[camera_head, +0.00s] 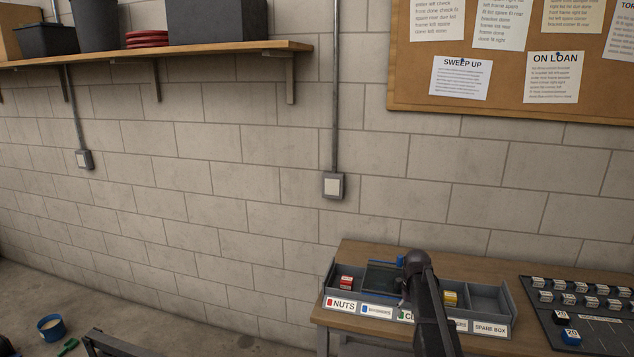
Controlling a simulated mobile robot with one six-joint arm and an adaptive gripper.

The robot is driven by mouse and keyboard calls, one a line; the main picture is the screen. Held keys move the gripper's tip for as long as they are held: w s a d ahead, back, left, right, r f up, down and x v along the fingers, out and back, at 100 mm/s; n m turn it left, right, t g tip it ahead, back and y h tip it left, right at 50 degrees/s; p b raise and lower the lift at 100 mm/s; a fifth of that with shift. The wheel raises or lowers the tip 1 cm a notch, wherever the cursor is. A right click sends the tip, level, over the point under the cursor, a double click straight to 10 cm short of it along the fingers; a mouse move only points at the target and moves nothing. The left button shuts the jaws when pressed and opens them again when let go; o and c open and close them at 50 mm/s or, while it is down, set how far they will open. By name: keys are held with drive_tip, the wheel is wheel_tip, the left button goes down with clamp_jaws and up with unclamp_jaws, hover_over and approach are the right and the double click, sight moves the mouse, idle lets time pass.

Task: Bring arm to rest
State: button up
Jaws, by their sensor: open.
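My arm (432,312) reaches up from the bottom edge over the workbench. My gripper (405,288) is at its far end, over the middle of the sorting tray (509,304). It is open, and I see nothing held in it. Its fingers are small and dark here and partly hidden by the arm. The arm also hides part of the tray's middle compartments and labels.
The tray stands on a wooden bench (355,252) against the block wall. A red box (346,283) lies in the nuts compartment and a yellow box (450,298) right of my arm. A board (590,335) with several labelled blocks is at right. A blue tub (51,327) stands on the floor.

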drive_tip(key=s+a, duration=0.5)
drive_tip(key=s, duration=0.7)
drive_tip(key=s+a+n, duration=0.1)
drive_tip(key=s+a, duration=0.5)
drive_tip(key=s, duration=0.7)
drive_tip(key=shift+a, duration=0.15)
